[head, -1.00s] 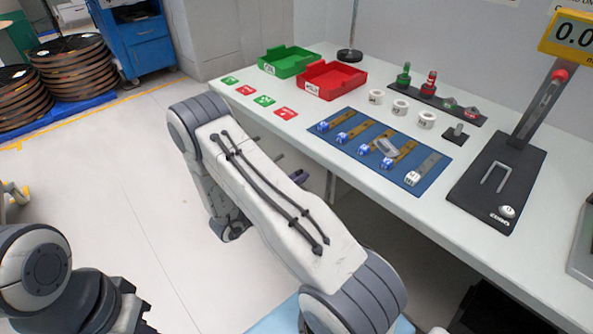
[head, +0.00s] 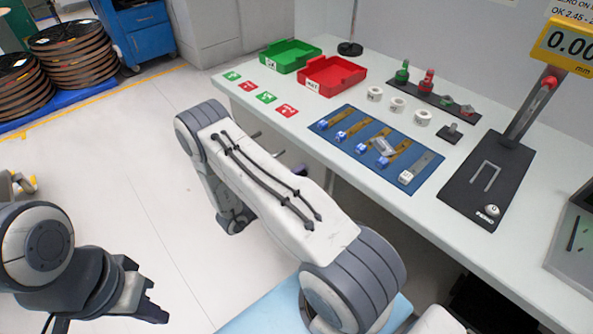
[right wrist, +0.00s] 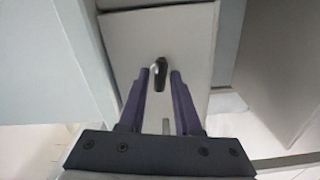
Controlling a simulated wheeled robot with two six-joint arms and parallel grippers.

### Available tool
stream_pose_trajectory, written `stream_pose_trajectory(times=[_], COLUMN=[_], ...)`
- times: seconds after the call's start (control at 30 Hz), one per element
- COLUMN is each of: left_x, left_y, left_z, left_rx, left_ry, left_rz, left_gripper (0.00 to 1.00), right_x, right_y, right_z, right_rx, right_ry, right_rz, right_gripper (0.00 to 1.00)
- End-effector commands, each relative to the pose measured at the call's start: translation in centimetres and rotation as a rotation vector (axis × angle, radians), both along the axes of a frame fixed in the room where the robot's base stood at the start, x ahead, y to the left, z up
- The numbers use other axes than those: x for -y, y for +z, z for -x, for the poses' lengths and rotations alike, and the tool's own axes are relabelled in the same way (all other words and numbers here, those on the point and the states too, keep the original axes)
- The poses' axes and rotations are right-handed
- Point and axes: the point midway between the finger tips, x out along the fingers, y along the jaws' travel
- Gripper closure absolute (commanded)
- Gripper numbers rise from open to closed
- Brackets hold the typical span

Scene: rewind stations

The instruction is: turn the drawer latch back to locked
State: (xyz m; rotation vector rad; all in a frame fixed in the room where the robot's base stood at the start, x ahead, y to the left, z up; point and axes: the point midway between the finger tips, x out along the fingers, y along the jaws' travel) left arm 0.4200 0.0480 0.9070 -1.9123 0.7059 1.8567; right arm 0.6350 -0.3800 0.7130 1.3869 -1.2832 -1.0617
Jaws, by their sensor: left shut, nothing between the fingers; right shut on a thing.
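The drawer latch (right wrist: 159,74) is a small dark lever on a pale grey drawer front (right wrist: 190,40) in the right wrist view. It stands nearly upright in that picture. My right gripper (right wrist: 162,76) has its two purple fingers on either side of the latch and is shut on it. In the head view the latch is hidden and my right arm reaches down beside the bench. My left gripper (head: 148,300) is shut and empty over the floor at the lower left of the head view.
The white bench (head: 463,150) carries a green bin (head: 283,62), a red bin (head: 325,86), a blue mat (head: 425,189) with several strips, white rolls and a gauge on a black base (head: 462,205). Reels (head: 70,65) and a blue cabinet (head: 150,40) stand behind.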

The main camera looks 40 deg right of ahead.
Motion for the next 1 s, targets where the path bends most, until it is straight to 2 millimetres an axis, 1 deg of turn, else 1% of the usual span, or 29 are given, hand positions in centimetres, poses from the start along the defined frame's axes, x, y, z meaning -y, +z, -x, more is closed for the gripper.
stream_pose_trajectory(times=[0.2,0.4,0.93,0.97,1.0], left_x=[0.0,0.0,0.0,0.0,0.0], left_y=[0.49,0.63,0.66,0.66,0.66], left_z=[-0.01,0.01,0.01,0.0,0.01], left_rx=[0.0,0.0,0.0,0.0,0.0], left_ry=[0.0,0.0,0.0,0.0,0.0], left_rz=[0.0,0.0,0.0,0.0,0.0], left_gripper=[1.0,1.0,1.0,1.0,1.0], right_x=[-0.01,-0.02,-0.03,-0.03,-0.03], right_y=[-0.01,-0.07,-0.12,-0.11,-0.11], right_z=[-0.06,-0.07,-0.08,-0.09,-0.09], right_rx=[-0.12,-0.18,-0.203,-0.203,-0.203], right_ry=[0.002,0.002,0.002,0.002,0.002], right_rz=[0.009,0.013,0.015,0.015,0.015], right_gripper=[1.0,1.0,1.0,0.64,0.53])
